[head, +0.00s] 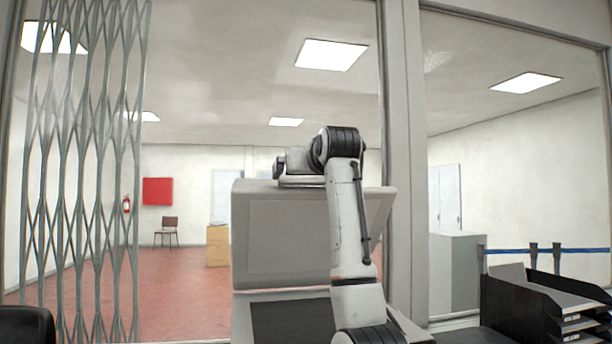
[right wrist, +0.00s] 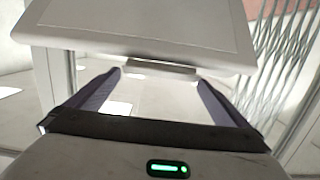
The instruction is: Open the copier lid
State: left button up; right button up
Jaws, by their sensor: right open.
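The copier (head: 290,296) stands in front of me at the centre of the head view. Its lid (head: 275,243) is raised and stands near upright, with its grey inner face towards me and the dark glass (head: 290,321) bare below. My right arm reaches up in front of the lid, and my right gripper (head: 292,168) is at its top edge. In the right wrist view the gripper (right wrist: 160,77) is open, its two fingers either side of a small lip (right wrist: 160,67) on the lid's edge (right wrist: 140,30). Contact is unclear. My left gripper is out of view.
Black stacked trays (head: 530,305) stand to the right of the copier. A folding metal grille (head: 80,170) is at the left, and a window post (head: 403,150) rises behind the copier. A dark rounded shape (head: 25,326) shows at the lower left corner.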

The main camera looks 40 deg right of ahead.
jog(key=b+v, duration=0.3)
jog(key=v, duration=0.7)
jog(key=shift+r, duration=0.15)
